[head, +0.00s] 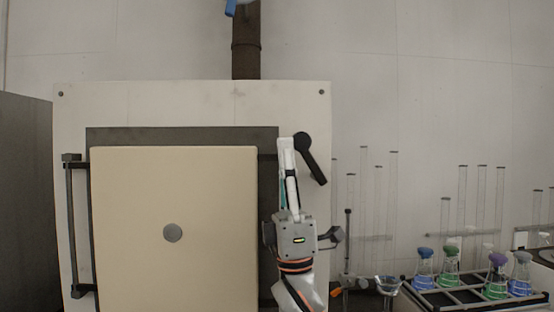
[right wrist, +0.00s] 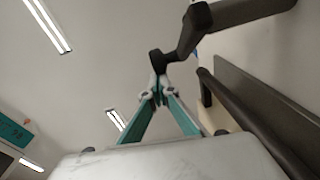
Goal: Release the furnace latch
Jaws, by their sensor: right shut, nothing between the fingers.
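In the right wrist view the latch (right wrist: 190,38) is a black angled lever. My right gripper (head: 287,142) points up just left of the lever's top end. Its closed fingertips (right wrist: 158,93) are empty, just below the latch's rounded end; contact is unclear. My left gripper is out of view.
A dark vertical handle (head: 75,225) is at the door's left. Glass tubes (head: 363,210) and a rack (head: 462,297) with several colored flasks stand at the right. A dark bar (right wrist: 250,125) runs close on the right in the wrist view. A brown pipe (head: 246,50) rises above the furnace.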

